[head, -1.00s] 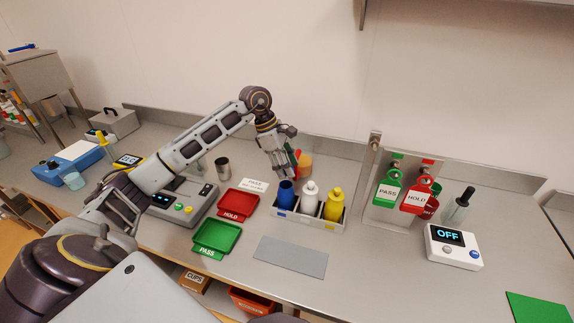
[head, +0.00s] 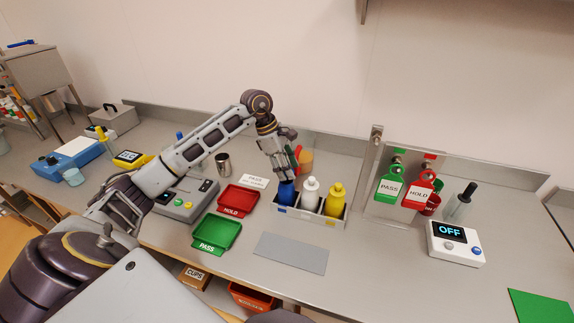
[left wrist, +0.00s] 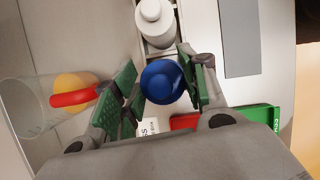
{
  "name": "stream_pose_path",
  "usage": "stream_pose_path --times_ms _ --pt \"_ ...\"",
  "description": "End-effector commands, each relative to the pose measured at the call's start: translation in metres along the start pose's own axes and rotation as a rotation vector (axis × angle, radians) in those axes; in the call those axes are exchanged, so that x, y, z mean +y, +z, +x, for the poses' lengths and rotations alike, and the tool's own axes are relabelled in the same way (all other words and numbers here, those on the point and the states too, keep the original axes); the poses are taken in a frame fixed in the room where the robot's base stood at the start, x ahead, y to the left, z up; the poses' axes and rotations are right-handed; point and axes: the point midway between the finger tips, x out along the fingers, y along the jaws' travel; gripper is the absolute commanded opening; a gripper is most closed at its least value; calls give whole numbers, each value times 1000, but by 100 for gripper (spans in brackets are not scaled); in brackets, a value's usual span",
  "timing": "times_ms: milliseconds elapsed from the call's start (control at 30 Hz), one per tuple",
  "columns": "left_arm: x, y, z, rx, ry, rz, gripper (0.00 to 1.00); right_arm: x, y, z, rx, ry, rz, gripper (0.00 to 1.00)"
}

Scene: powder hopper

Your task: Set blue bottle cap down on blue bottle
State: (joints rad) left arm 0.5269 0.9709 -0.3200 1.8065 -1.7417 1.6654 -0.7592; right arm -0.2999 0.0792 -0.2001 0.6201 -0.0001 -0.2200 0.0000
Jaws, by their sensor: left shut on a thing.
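The blue bottle (head: 285,195) stands upright in the left slot of a grey rack, its top hidden behind my left gripper (head: 282,178). My left gripper is shut on the blue bottle cap (left wrist: 162,82), which shows as a blue dome between the green-padded fingers in the left wrist view. The gripper is directly over the blue bottle, very close to its top. I cannot tell whether cap and bottle touch. My right gripper is not in view.
A white bottle (head: 310,195) and a yellow bottle (head: 334,200) stand beside the blue one in the rack (head: 307,223). The red HOLD tray (head: 237,199) and green PASS tray (head: 217,233) lie left. A grey mat (head: 290,253) lies bare in front.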

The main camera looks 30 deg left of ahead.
Motion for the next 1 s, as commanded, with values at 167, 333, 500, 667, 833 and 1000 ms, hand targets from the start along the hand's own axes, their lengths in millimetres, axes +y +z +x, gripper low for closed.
stream_pose_path --times_ms 167,333,500,667,833,1000 --pt "0 -5 11 1 1 0 27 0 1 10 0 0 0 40" --pt "0 -7 17 1 0 0 27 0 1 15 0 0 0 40" --pt "0 -8 18 1 0 0 27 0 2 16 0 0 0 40" --pt "0 -7 18 0 0 0 27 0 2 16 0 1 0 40" --pt "0 -7 18 0 1 0 27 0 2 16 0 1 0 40" --pt "0 -8 18 0 1 0 27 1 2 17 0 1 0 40"
